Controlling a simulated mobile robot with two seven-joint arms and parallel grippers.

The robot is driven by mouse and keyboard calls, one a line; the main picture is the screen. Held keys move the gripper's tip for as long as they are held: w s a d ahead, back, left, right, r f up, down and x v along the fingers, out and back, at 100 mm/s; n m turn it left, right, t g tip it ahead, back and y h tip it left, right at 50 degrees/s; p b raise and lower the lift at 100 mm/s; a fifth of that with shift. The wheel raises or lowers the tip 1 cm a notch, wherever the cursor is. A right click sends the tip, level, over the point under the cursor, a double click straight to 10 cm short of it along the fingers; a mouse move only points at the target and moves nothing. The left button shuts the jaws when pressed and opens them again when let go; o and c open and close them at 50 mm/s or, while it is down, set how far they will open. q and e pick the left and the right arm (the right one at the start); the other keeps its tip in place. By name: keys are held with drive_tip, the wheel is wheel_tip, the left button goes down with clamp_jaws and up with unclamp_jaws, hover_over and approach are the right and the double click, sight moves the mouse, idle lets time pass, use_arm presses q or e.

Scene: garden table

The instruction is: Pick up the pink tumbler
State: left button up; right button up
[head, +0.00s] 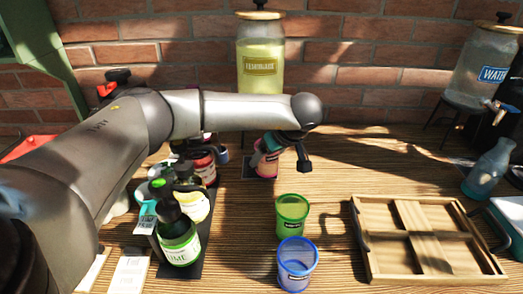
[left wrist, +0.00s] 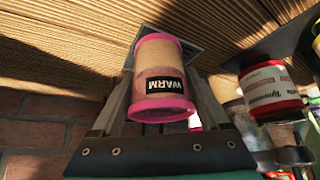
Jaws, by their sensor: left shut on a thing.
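The pink tumbler (head: 266,163) stands upright at the middle of the table, partly hidden by my left gripper (head: 276,148). In the left wrist view the pink tumbler (left wrist: 160,83) shows upside down with a black WARM label, between the two fingers of my left gripper (left wrist: 163,92). The gripper is shut on it. A dark flat square (head: 248,168) lies under or just behind the tumbler; I cannot tell whether they touch. My right gripper is not in view.
A green tumbler (head: 292,215) and a blue tumbler (head: 297,264) stand nearer the front. Several bottles (head: 178,240) and a red-labelled jar (head: 204,165) crowd the left. A wooden tray (head: 365,240) lies right. A lemonade dispenser (head: 260,60) stands behind. The table right of the gripper is clear.

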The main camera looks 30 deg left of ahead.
use_arm(q)
drive_tip(key=s+d, duration=0.1)
drive_tip(key=d, duration=0.1)
drive_tip(key=s+d, duration=0.1)
drive_tip(key=d, duration=0.2)
drive_tip(key=s+d, duration=0.1)
drive_tip(key=d, duration=0.2)
drive_tip(key=shift+s+d, duration=0.1)
drive_tip(key=shift+s, duration=0.25)
drive_tip(key=shift+s+d+r, duration=0.15)
drive_tip(key=shift+d+r, duration=0.1)
wheel_tip(320, 180, up, 13)
drive_tip(key=p, duration=0.1)
drive_tip(key=shift+r, duration=0.2)
idle(0.7)
